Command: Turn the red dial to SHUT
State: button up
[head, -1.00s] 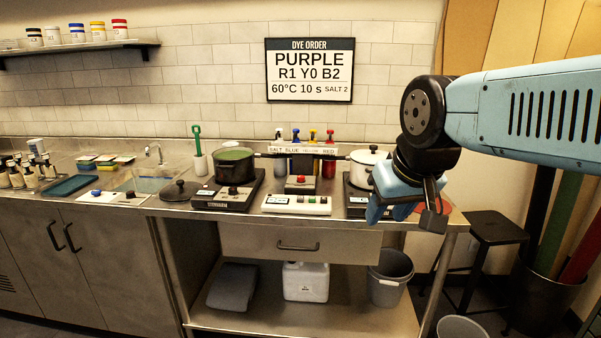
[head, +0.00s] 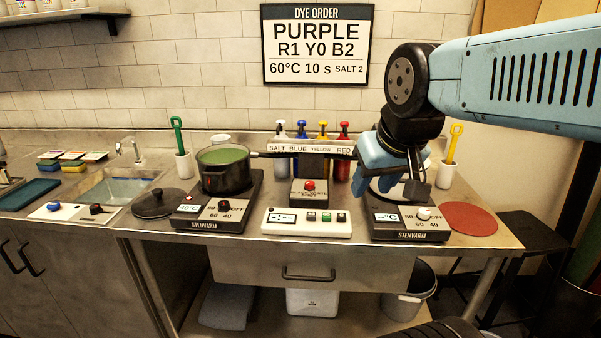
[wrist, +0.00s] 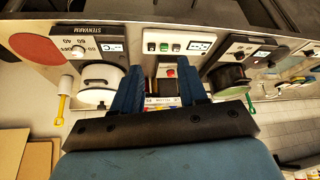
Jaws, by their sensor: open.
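I cannot make out a red dial marked SHUT. The red-topped bottle (head: 343,150) stands at the right end of the bottle row, behind a label strip (head: 312,149) reading SALT, BLUE, YELLOW, RED. A red button (head: 309,185) sits on a small box in front of the strip. My gripper (head: 368,165) is open, above the right hot plate (head: 405,232), and partly hides the white pot there. In the wrist view its blue fingers (wrist: 160,72) are apart with nothing held between them; the red button (wrist: 170,73) shows beyond the gap.
A green-filled pot (head: 225,175) stands on the left hot plate (head: 215,218). A white control panel (head: 306,223) lies between the plates. A yellow-handled tool (head: 453,145) stands in a cup at right. A red round mat (head: 467,218) leaves free table around it.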

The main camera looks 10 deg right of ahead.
jog(key=shift+w, duration=0.35)
jog(key=shift+o, duration=1.4)
jog(key=shift+w+r, duration=0.15)
jog(key=shift+w, duration=0.1)
jog(key=shift+m+g, duration=0.4)
jog(key=shift+m, duration=0.5)
jog(key=w, duration=1.4)
jog(key=shift+w+d+f, duration=0.1)
jog(key=shift+w+f, duration=0.15)
jog(key=shift+w, duration=0.1)
jog(key=m+h, duration=0.1)
jog(key=m, duration=0.1)
send_near(310, 183)
jog(key=shift+g, duration=0.3)
jog(key=x, duration=0.8)
jog(key=shift+w+f, duration=0.15)
jog(key=shift+w, duration=0.3)
jog(key=shift+c, duration=0.3)
